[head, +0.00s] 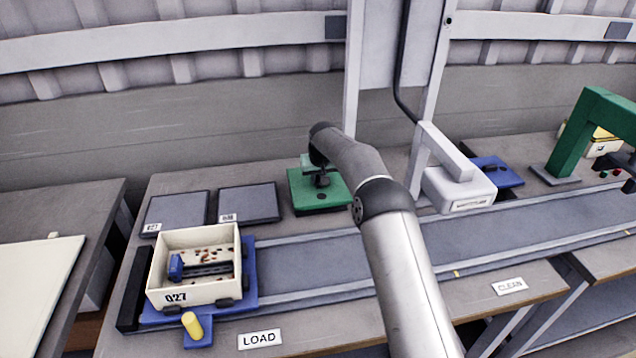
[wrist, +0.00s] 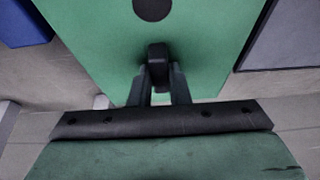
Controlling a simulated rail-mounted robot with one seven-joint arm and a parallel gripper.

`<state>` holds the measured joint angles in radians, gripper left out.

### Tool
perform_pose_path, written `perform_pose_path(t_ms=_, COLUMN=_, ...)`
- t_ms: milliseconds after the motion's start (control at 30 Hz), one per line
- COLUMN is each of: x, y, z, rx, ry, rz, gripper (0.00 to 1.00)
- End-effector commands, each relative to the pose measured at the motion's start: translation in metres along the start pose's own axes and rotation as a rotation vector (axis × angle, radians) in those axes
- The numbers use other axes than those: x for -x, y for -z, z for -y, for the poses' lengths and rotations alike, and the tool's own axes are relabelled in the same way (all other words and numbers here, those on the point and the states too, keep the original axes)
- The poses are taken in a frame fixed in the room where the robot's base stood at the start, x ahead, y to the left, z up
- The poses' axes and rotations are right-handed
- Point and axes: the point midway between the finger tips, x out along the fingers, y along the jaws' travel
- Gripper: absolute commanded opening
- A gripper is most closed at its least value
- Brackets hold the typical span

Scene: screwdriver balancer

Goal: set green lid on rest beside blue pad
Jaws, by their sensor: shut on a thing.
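The green lid (head: 308,201) is a flat square plate with a dark round spot, at the back of the bench, right of two dark grey plates. My gripper (head: 321,180) is over it. In the wrist view my gripper (wrist: 158,75) is shut on a dark upright handle on the green lid (wrist: 205,45). I cannot tell whether the lid touches the surface below. A blue pad (head: 250,262) lies under the cream crate at the left. Another blue pad (head: 503,172) lies at the right behind the conveyor. A blue corner (wrist: 25,25) shows in the wrist view.
The cream crate (head: 185,297) holds a blue-ended tool and brown bits. Dark grey plates (head: 176,212) (head: 249,204) lie behind it. A yellow peg (head: 192,325) stands in front. A white machine (head: 458,188) straddles the conveyor's back edge (head: 345,250). A green arch (head: 575,135) stands far right.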

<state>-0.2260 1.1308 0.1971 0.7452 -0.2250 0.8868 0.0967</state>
Motion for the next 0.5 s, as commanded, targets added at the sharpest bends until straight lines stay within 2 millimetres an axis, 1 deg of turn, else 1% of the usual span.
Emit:
perform_pose_path(t_ms=67, x=-0.004, y=0.002, z=0.000, rx=0.000, ry=0.000, rz=-0.001, gripper=0.00)
perform_pose_path(t_ms=200, x=-0.023, y=-0.006, z=0.000, rx=0.000, ry=0.000, rz=0.002, gripper=0.00)
perform_pose_path(t_ms=300, x=-0.032, y=-0.010, z=0.000, rx=0.000, ry=0.000, rz=0.000, gripper=0.00)
perform_pose_path(t_ms=500, x=-0.032, y=-0.010, z=0.000, rx=0.000, ry=0.000, rz=-0.001, gripper=0.00)
